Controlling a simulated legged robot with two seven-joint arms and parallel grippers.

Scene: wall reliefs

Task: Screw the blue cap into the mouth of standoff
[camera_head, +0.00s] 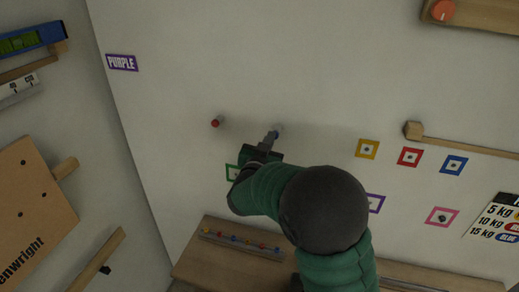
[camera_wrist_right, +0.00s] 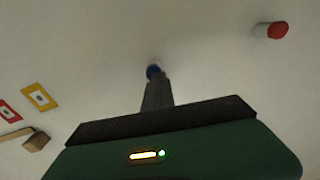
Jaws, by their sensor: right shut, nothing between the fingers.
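The blue cap (camera_wrist_right: 153,70) shows in the right wrist view just beyond my right fingertips, against the pale wall. Its standoff is mostly hidden behind cap and fingers; a pale end (camera_head: 279,129) shows at the fingertips in the head view. I cannot tell how deep the cap sits in the mouth. My right gripper (camera_head: 271,137) points at the wall there, its fingers (camera_wrist_right: 156,88) together with nothing between them. Whether the tips touch the cap is unclear. My left gripper is out of view.
A second standoff with a red cap (camera_head: 216,122) stands out from the wall to the left. A rack of small coloured caps (camera_head: 240,243) is below. Coloured square frames (camera_head: 367,149) and a wooden bar (camera_head: 465,145) are to the right.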

